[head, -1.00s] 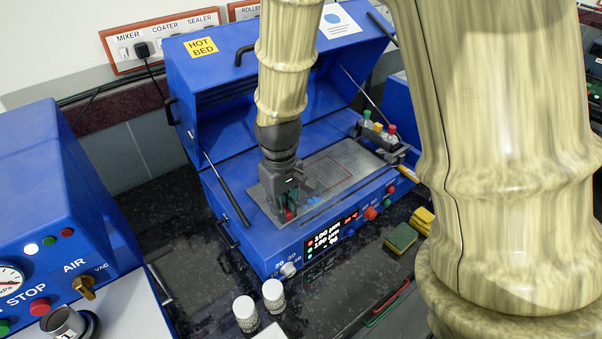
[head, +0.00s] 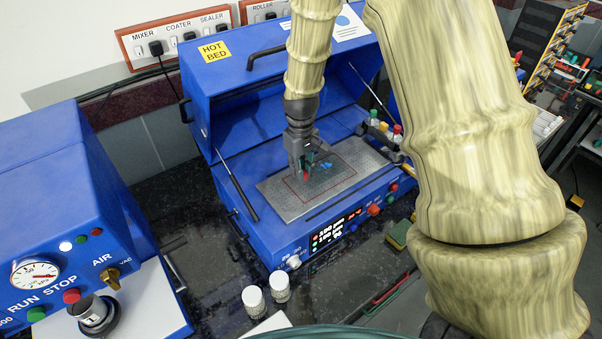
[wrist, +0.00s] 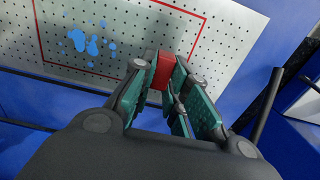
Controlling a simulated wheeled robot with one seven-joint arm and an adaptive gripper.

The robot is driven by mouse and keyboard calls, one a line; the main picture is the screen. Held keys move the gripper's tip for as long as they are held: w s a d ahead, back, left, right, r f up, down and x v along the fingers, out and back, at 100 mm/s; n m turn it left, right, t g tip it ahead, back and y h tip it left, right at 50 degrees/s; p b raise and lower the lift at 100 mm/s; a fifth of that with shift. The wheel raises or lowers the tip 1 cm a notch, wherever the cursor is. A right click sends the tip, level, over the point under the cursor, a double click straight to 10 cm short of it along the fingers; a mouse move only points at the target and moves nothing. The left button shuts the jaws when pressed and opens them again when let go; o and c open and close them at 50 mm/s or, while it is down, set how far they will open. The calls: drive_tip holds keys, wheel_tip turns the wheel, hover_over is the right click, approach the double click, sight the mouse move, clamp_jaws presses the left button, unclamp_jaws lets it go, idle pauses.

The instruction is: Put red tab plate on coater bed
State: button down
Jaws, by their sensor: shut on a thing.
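The blue coater (head: 290,230) stands with its lid up, and its bed (head: 277,206) is a perforated metal plate with a red outline. The fingers hide much of the piece. I cannot tell whether it touches the bed. Blue splashes (wrist: 88,43) mark the bed beside it.
The raised lid (head: 240,80) and its struts stand behind and beside my arm. Small bottles (head: 385,128) stand at the bed's right end. Two white jars (head: 253,298) stand in front. A green-topped sponge (head: 400,233) lies at the right.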

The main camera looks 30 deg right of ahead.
drive_tip(key=shift+f+p, duration=0.7)
drive_tip(key=shift+f, duration=0.75)
drive_tip(key=c, duration=1.4)
unclamp_jaws()
drive_tip(key=shift+r, duration=0.1)
drive_tip(key=shift+r+b, duration=2.3)
drive_tip(key=shift+r, duration=3.6)
